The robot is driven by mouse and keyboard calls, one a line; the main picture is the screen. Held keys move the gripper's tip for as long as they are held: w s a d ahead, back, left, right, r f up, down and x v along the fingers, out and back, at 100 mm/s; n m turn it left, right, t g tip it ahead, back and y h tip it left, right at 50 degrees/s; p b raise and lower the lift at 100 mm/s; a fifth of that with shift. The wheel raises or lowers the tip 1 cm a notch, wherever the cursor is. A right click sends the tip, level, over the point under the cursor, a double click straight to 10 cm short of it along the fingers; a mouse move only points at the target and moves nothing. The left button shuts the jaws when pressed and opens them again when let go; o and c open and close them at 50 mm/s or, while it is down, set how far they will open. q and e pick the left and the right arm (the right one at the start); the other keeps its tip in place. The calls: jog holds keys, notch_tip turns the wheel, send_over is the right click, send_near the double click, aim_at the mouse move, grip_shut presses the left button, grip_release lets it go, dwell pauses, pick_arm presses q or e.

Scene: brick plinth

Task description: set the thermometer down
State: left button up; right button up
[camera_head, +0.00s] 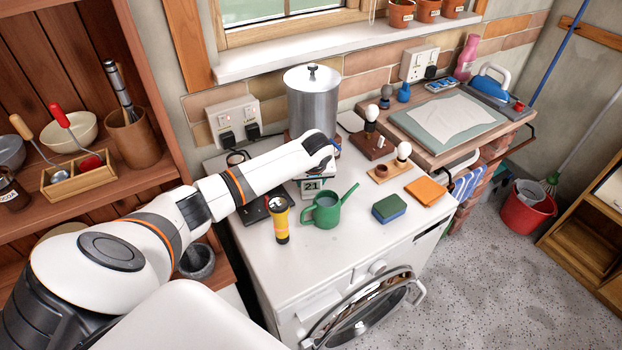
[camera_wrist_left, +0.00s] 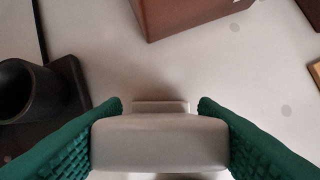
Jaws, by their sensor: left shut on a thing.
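The thermometer (camera_head: 312,186), a small pale box with a display reading 21, is upright over the white washing machine top (camera_head: 345,257). My left gripper (camera_head: 318,168) is above it, pointing down, mostly hidden behind my forearm and wrist. In the left wrist view the green finger pads (camera_wrist_left: 160,135) are shut on both sides of the thermometer's pale body (camera_wrist_left: 160,150). I cannot tell whether its base touches the top. My right gripper is not in view.
A green watering can (camera_head: 326,207) and yellow torch (camera_head: 279,220) stand in front. A brown block with a bulb (camera_head: 371,146) is behind right; a steel canister (camera_head: 312,100) is behind. A sponge (camera_head: 389,208) lies right. Bare white top surrounds the watering can.

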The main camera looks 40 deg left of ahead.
pick_arm(q)
jog(key=o, duration=1)
jog(key=shift+f, duration=0.1)
